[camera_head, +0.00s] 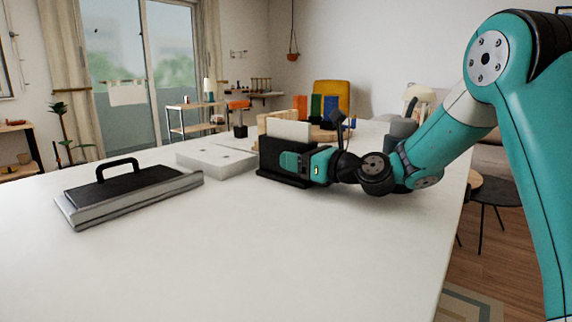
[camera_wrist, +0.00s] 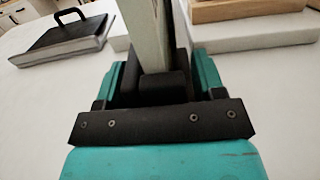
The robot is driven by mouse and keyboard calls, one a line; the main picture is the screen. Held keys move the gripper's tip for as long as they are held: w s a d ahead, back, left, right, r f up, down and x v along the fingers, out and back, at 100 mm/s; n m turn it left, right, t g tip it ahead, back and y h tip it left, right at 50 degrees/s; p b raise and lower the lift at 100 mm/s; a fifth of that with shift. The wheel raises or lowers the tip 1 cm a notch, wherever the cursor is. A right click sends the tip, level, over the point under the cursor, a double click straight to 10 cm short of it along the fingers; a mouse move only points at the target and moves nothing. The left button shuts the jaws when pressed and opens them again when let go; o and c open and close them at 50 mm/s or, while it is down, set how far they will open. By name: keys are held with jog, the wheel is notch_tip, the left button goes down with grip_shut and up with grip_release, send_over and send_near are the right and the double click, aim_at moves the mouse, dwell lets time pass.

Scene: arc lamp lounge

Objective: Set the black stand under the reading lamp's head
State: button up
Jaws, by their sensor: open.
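The black stand (camera_head: 272,158) is on the white table near its far side, with a flat base and an upright part. A cream panel (camera_head: 290,130) stands upright in it or right behind it; I cannot tell which. My gripper (camera_head: 300,165) is low at the stand's right side, partly hiding it. In the wrist view the cream panel (camera_wrist: 148,35) rises between the open fingers of my gripper (camera_wrist: 155,65); contact is unclear. A small lamp-like thing with an orange head (camera_head: 238,104) on a dark post stands farther back, left of the stand; it may be the reading lamp.
A black-topped silver case with a handle (camera_head: 135,186) lies at left on the table (camera_head: 260,255). A flat white block (camera_head: 215,158) is between it and the stand. Wooden pieces (camera_head: 275,122) and several coloured upright panels (camera_head: 316,106) stand behind. The front of the table is clear.

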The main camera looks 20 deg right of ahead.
jog(key=c, duration=0.9)
grip_shut()
jog(key=shift+r, duration=0.1)
